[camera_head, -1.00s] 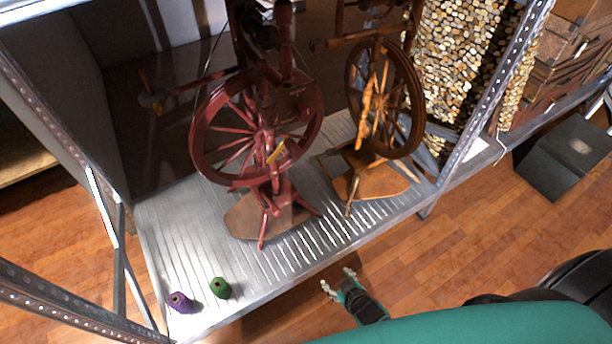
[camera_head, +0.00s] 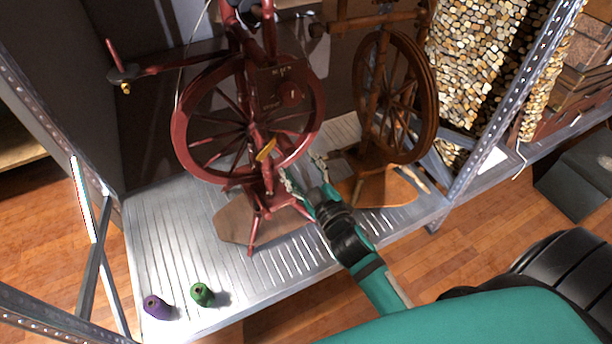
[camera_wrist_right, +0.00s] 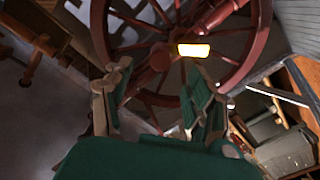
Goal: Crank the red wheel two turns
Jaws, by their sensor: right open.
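The red wheel (camera_head: 179,134) belongs to a red spinning wheel standing on a metal shelf, left of a brown one. A yellow crank handle (camera_head: 266,150) sticks out near its hub. In the right wrist view the handle (camera_wrist_right: 193,50) glows bright ahead of the fingers, with the red wheel (camera_wrist_right: 262,40) behind it. My right gripper (camera_head: 302,170) is open and empty, just below and right of the handle in the head view. In the wrist view its fingers (camera_wrist_right: 158,95) are spread apart, with the handle beyond their tips. My left gripper is not in view.
The brown spinning wheel (camera_head: 430,110) stands close to the right of my right gripper. A purple spool (camera_head: 157,307) and a green spool (camera_head: 202,295) sit at the shelf's (camera_head: 150,240) front left. Metal posts (camera_head: 500,100) frame the shelf.

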